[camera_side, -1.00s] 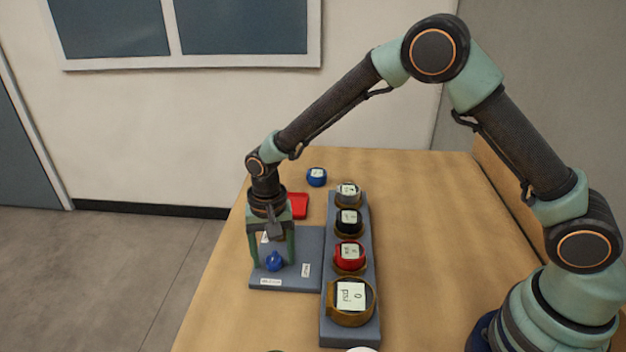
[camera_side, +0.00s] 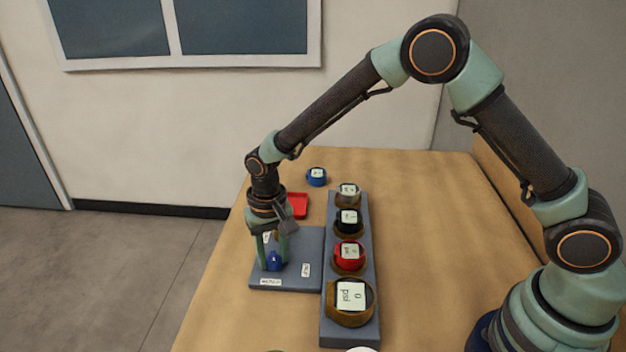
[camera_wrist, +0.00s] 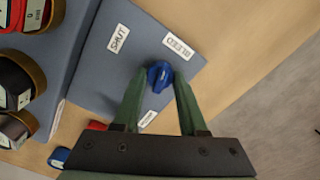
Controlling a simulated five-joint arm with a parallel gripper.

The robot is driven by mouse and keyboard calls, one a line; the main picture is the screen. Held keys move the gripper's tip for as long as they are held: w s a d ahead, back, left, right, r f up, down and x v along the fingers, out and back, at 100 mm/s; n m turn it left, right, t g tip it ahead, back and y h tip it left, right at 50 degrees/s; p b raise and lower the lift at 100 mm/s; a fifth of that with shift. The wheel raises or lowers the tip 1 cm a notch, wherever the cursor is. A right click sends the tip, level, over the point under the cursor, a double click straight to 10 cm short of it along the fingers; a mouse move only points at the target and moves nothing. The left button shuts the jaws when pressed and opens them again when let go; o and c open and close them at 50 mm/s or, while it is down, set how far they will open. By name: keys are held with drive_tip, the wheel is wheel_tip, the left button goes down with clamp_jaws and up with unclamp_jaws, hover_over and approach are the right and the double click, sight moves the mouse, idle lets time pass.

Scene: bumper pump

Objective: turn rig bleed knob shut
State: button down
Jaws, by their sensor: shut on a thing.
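The blue bleed knob (camera_side: 274,262) stands on a grey base plate (camera_side: 302,280). In the wrist view the knob (camera_wrist: 159,76) sits between the tips of my gripper (camera_wrist: 160,82). My gripper (camera_side: 274,255) points down and its green fingers are shut on the knob. Labels lie on the plate around the knob: one reads SHUT (camera_wrist: 118,38), one seems to read BLEED (camera_wrist: 178,46), and a third (camera_wrist: 148,118) is too small to read. The knob's pointer direction is hard to tell.
A grey rack (camera_side: 352,325) with several round gauges stands right beside the plate; the front gauge (camera_side: 351,297) reads 0 psi. A red tray (camera_side: 297,205) and a loose blue gauge (camera_side: 316,177) lie behind. The table is clear right of the rack.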

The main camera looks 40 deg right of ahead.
drive_tip(key=n, duration=1.1)
drive_tip(key=shift+a+r+n, duration=0.1)
drive_tip(key=shift+n, duration=1.8)
drive_tip(key=shift+c, duration=2.3)
unclamp_jaws()
